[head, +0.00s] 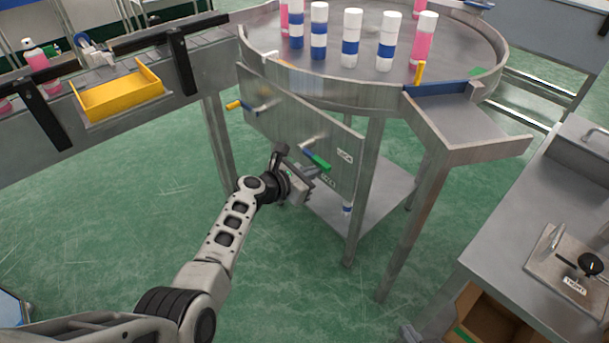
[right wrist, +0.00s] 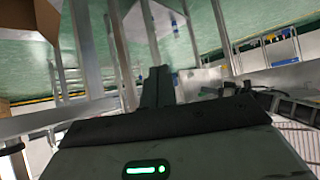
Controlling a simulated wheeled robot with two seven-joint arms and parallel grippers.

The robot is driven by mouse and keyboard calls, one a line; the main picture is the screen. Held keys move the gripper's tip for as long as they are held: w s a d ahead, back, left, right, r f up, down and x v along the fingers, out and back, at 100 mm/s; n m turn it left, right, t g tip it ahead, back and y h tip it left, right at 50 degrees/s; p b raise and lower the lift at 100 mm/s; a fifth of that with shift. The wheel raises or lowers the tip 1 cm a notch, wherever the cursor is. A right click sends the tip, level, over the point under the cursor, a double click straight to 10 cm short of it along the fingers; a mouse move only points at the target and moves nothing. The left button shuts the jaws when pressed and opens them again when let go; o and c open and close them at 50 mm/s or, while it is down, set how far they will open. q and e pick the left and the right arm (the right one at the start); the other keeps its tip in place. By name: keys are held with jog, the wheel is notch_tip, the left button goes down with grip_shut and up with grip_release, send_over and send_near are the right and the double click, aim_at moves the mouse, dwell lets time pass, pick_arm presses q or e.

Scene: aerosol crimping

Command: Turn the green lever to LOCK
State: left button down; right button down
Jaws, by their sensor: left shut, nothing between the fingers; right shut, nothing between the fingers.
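The green lever (head: 317,160) sits on the upright steel panel (head: 290,122) below the round table. Its green grip slants down to the right from a metal pivot arm. Two small labels (head: 344,155) are on the panel to the right of the grip, one higher and one lower; their words are too small to read surely. My left gripper (head: 316,174) is shut and empty, just below the green grip; I cannot tell whether it touches. My right gripper (right wrist: 158,84) is shut and empty in the right wrist view, away from the panel.
A yellow-handled lever (head: 240,105) is on the same panel to the left. The round table (head: 385,82) above carries several white, blue and pink cans. A steel chute (head: 470,122) juts out at right. A bench (head: 540,190) stands further right. Green floor lies open at left.

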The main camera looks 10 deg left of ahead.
pick_arm(q)
jog(key=shift+d+r, duration=0.15)
jog(key=shift+d, duration=0.1)
pick_arm(e)
jog(key=shift+w+a+r, duration=0.1)
jog(key=shift+w+r, duration=0.1)
jog(key=shift+w, duration=0.2)
jog(key=shift+s+f, duration=0.1)
jog(key=shift+f, duration=0.05)
